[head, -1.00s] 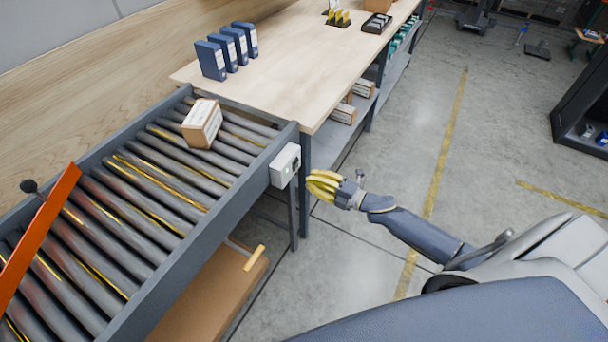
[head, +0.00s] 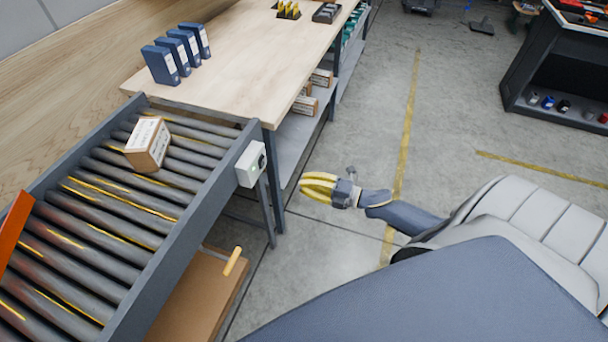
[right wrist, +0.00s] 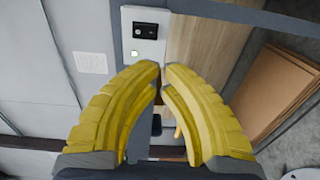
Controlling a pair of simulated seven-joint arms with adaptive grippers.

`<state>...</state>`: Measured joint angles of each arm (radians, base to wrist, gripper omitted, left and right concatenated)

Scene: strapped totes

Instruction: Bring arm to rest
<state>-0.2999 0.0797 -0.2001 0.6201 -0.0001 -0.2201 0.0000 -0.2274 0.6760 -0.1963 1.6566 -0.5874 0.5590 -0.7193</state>
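My right gripper (head: 304,185) has yellow fingers and hangs over the floor, just right of the conveyor's end, apart from everything. In the right wrist view its fingertips (right wrist: 161,68) come together with nothing between them, so it is shut and empty. My right arm reaches in from the lower right. My left gripper is in neither view.
A roller conveyor (head: 200,222) carries a small cardboard box (head: 147,144). A white control box (head: 251,163) sits on its end, close to my right gripper, and also shows in the right wrist view (right wrist: 143,32). A wooden workbench (head: 240,70) holds blue binders (head: 178,52).

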